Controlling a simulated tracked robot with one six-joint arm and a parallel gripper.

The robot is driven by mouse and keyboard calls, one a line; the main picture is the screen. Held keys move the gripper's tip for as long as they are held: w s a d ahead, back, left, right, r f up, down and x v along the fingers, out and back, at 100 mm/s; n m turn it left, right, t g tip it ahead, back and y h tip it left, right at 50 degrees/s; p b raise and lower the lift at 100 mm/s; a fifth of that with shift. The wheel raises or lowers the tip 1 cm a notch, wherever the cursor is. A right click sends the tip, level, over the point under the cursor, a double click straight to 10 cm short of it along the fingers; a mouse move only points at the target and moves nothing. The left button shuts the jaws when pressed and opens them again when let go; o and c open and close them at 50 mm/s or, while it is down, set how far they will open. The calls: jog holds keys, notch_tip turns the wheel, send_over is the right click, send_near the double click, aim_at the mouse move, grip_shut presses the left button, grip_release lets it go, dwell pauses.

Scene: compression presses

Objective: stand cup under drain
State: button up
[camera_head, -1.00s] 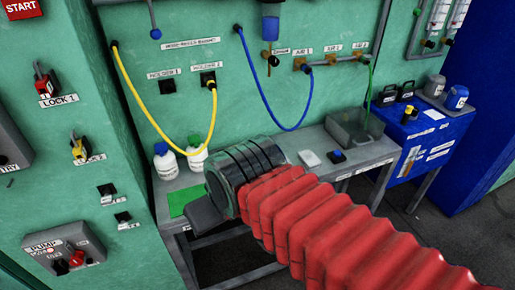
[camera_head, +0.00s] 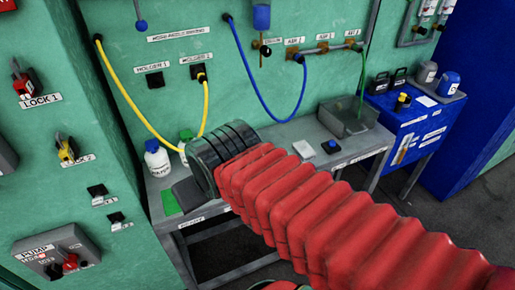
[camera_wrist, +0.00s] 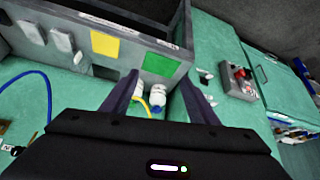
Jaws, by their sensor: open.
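The label above the valve reads as drain, and the brass drain outlet (camera_head: 265,48) hangs below a blue filter bowl (camera_head: 261,17) on the green wall. My gripper (camera_head: 188,194) is over the left end of the grey bench (camera_head: 194,218), its fingers mostly hidden by the dark wrist. In the wrist view my gripper (camera_wrist: 160,98) shows two dark fingers spread apart with nothing held. A bottle (camera_wrist: 157,103) shows beyond and between them. I cannot pick out a cup in any view.
White bottles (camera_head: 157,158) stand by the wall, near yellow hoses (camera_head: 130,85). Green (camera_wrist: 159,64) and yellow (camera_wrist: 104,43) patches lie on the bench. A blue cabinet (camera_head: 408,125) stands farther right. A blue hose (camera_head: 268,105) hangs mid-wall.

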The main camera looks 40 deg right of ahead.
jog(key=w+d+f+m+t+h, duration=0.15)
jog(key=w+d+f, duration=0.35)
jog(key=d, duration=0.5)
jog(key=w+d+f+t+h, duration=0.1)
jog(key=w+d+f+h, duration=0.1)
jog(key=w+d, duration=0.65)
jog(key=d+f+t, duration=0.1)
jog(key=d+f, duration=0.2)
jog(key=s+d+f+t, duration=0.1)
jog(key=d+f, duration=0.2)
jog(key=d, duration=0.1)
jog(key=s+d+f+m+t, duration=0.1)
jog(key=d+f, duration=0.3)
jog(key=shift+t+y, duration=0.25)
jog(key=shift+t, duration=0.1)
jog(key=shift+s+d+f+t, duration=0.15)
jog(key=shift+s+f+t, duration=0.05)
jog(key=shift+f+t, duration=0.1)
jog(key=shift+w, duration=0.1)
